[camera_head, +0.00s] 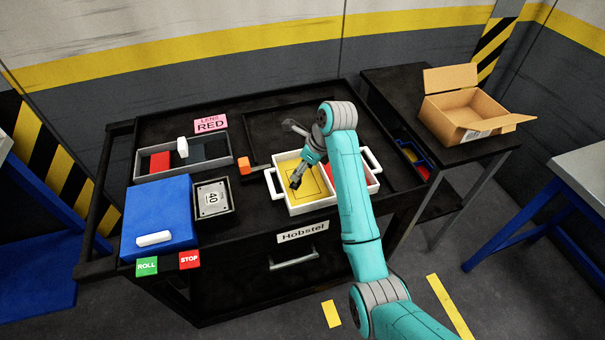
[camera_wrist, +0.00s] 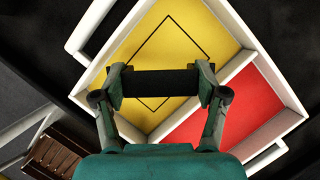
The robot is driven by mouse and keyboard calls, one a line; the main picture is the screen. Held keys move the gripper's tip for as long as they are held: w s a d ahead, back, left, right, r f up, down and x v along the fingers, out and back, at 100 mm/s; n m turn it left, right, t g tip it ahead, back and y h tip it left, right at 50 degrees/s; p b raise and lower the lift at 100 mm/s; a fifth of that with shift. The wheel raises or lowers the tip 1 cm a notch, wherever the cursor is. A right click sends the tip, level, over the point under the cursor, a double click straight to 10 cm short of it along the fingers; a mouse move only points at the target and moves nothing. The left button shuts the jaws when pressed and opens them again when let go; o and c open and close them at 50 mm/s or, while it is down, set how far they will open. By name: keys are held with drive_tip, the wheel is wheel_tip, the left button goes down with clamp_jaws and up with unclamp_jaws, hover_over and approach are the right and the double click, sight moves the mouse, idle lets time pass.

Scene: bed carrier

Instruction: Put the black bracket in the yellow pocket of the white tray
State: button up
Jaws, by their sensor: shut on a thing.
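The white tray (camera_head: 292,211) stands on the black cart top, with a yellow pocket (camera_head: 317,195) on the left and a red pocket on the right, partly hidden by my arm in the head view. In the wrist view, the yellow pocket (camera_wrist: 190,38) shows a black outlined square, and the red pocket (camera_wrist: 215,125) lies beside it at lower right. My gripper (camera_head: 295,184) points down over the yellow pocket. It is shut on the black bracket (camera_wrist: 153,82), which spans between both fingers. The bracket appears over the yellow pocket; its height above the floor is hard to tell.
A cardboard box (camera_head: 460,115) stands on the right-hand table.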

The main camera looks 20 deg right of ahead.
drive_tip(key=shift+f, duration=1.6)
drive_tip(key=shift+f, duration=0.15)
drive_tip(key=o, duration=1.2)
drive_tip(key=shift+r, duration=0.2)
